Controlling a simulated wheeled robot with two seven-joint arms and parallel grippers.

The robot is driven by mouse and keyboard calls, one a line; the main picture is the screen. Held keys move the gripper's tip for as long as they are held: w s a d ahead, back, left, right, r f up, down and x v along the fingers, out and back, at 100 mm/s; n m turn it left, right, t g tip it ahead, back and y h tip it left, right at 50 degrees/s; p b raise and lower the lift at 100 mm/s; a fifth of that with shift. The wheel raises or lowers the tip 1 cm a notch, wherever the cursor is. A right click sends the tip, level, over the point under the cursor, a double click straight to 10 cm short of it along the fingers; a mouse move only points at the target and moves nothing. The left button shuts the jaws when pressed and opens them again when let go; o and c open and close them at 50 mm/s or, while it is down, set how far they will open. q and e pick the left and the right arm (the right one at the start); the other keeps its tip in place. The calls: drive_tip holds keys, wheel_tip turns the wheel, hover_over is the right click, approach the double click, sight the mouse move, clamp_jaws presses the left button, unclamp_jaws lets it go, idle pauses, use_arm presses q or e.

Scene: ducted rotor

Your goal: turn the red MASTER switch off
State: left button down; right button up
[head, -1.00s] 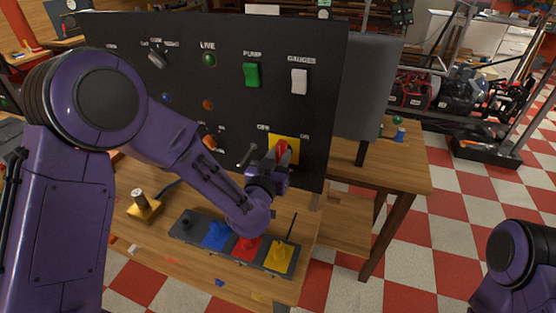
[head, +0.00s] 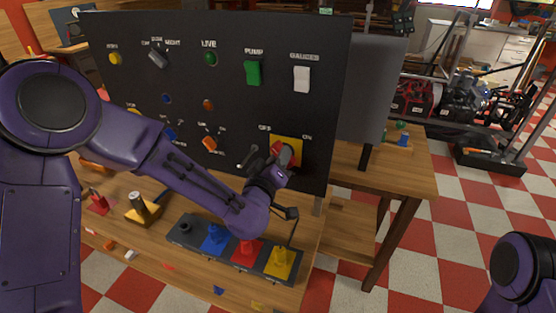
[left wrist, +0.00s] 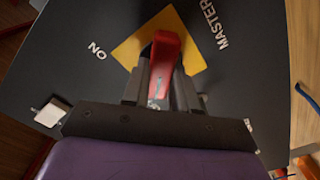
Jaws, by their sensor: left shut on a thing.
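The red MASTER switch (head: 276,148) is on a yellow plate (head: 293,143) at the lower right of the black panel, between the OFF and ON labels. My left gripper (head: 285,155) is at the switch and covers part of it in the head view. In the left wrist view, the red handle (left wrist: 166,50) lies between the two dark fingers (left wrist: 162,85), which are shut on it. The yellow plate (left wrist: 190,60) shows behind it, with ON to the left and MASTER to the upper right. The switch's exact angle is hard to tell. My right gripper is out of view.
The black panel (head: 228,110) also carries a green PUMP switch (head: 253,72), a white GAUGES switch (head: 301,79), and several knobs and lamps. A dark lever (head: 247,157) stands out just left of the MASTER plate. Below, a tray with coloured blocks (head: 214,236) sits on the wooden bench.

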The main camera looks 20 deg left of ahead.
use_arm(q)
drive_tip(key=shift+n, duration=0.3)
drive_tip(key=c, duration=0.9)
unclamp_jaws()
drive_tip(key=s+p, duration=0.3)
drive_tip(key=s, duration=0.2)
drive_tip(key=s+p, duration=0.3)
drive_tip(key=s, duration=0.2)
drive_tip(key=shift+s+a, duration=0.2)
drive_tip(key=shift+s, duration=0.1)
